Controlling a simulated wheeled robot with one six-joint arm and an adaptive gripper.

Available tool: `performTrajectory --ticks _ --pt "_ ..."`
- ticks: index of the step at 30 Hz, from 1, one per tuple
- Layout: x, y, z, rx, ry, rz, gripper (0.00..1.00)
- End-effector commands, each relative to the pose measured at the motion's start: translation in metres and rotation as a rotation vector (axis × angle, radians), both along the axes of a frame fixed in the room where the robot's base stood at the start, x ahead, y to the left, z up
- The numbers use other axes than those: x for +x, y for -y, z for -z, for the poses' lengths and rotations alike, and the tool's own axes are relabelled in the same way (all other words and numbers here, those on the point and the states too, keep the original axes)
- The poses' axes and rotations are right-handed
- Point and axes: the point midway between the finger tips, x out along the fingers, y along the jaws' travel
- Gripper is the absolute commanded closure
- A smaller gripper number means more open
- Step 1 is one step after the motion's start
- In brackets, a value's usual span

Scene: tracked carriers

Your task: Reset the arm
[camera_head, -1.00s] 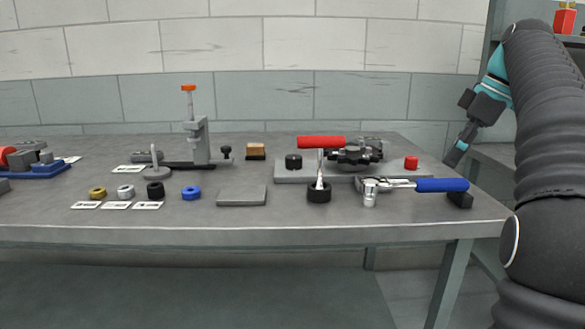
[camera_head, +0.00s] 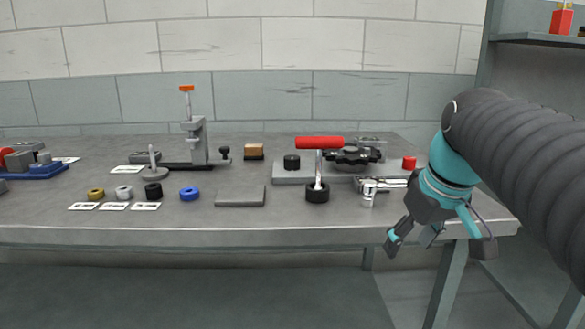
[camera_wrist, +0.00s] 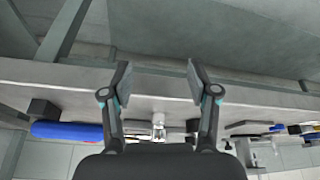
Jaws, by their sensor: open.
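My gripper (camera_head: 412,240) hangs in front of the table's right front edge in the head view, open and empty. In the wrist view its two fingers (camera_wrist: 158,80) are spread apart with nothing between them. The grey table (camera_head: 100,230) lies behind and to its left. A ratchet tool's metal head (camera_head: 369,190) stands near the table's front right. My arm hides its blue handle in the head view, but the blue handle (camera_wrist: 65,131) shows in the wrist view.
A red-handled tool (camera_head: 320,143) stands in a black round base (camera_head: 317,194). A grey clamp stand (camera_head: 197,140), a flat grey plate (camera_head: 241,196) and several coloured rings, one blue (camera_head: 189,193), sit further left. A shelf (camera_head: 540,38) stands at the right. Floor space before the table is clear.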

Motion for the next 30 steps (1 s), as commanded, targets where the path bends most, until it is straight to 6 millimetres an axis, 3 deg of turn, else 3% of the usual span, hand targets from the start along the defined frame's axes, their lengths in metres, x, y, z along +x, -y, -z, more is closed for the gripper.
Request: performTrajectory --ticks 1,9,15,20,30 --pt "-0.017 -0.007 0.014 -0.001 0.009 0.029 0.4" --pt "-0.085 -0.027 0.098 0.013 0.079 0.21 0.4" --pt "-0.114 -0.032 0.141 0.032 0.115 0.281 0.4" --pt "-0.12 -0.033 0.152 0.038 0.124 0.299 0.4" --pt "-0.12 -0.033 0.152 0.038 0.123 0.3 0.4"
